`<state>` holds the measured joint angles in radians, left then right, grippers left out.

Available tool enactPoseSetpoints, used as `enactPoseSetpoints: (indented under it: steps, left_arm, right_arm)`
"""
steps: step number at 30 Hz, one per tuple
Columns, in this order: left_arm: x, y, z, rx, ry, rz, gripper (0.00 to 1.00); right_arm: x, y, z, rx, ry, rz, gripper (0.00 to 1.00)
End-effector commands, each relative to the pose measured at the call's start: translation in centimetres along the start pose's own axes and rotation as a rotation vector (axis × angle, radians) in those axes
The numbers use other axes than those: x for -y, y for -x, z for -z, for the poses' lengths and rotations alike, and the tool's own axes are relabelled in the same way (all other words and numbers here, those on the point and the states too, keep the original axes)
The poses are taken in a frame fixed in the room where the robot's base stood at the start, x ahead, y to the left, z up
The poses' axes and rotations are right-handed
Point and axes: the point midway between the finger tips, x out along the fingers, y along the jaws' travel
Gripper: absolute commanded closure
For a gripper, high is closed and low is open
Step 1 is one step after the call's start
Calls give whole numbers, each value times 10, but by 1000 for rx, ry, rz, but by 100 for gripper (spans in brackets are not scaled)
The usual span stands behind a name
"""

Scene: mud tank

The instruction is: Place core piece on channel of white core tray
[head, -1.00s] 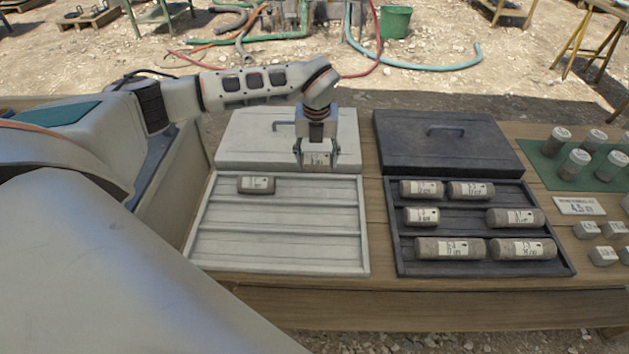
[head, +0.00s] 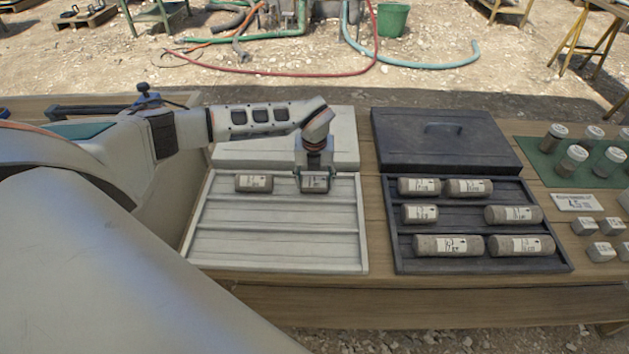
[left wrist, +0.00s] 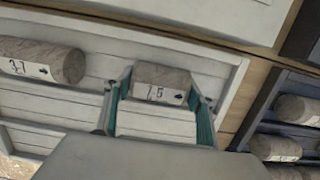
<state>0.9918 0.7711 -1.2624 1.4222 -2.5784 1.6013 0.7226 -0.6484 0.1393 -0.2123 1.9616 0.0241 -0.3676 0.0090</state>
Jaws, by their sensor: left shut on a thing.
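The white core tray (head: 275,240) lies open on the table, its channels running left to right. My left gripper (head: 315,186) is shut on a short labelled core piece (head: 315,183) at the right part of the tray's top channel. In the left wrist view the core piece (left wrist: 161,84) sits between the two teal-lined fingers (left wrist: 160,104), in or just above the channel; I cannot tell whether it touches the bottom. Another core (head: 254,183) lies to its left in the same channel, with a gap between them. My right gripper is not in view.
The white lid (head: 245,152) lies behind the white tray. A dark tray (head: 470,222) with several cores stands to the right, its dark lid (head: 445,155) behind it. Several jars (head: 572,160) and small grey blocks (head: 602,252) are at far right. The white tray's lower channels are empty.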

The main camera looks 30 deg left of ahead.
Motion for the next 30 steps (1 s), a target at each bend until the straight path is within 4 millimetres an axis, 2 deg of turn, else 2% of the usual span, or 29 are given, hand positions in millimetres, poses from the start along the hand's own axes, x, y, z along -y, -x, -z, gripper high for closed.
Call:
enactPoseSetpoints:
  steps: [5,6,7,20,23,30]
  left_arm:
    - [0,-3,0,1,0,0,80]
    - [0,-3,1,-1,0,-1,37]
    - [0,-3,1,-1,0,-1,29]
    - [0,2,0,0,0,0,28]
    - [0,14,-1,2,-1,1,28]
    - [0,62,-1,3,-1,1,28]
  right_arm:
    - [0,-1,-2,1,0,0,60]
    - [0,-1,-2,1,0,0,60]
    - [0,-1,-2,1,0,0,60]
    - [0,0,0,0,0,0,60]
    - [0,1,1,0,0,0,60]
    - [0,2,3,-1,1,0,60]
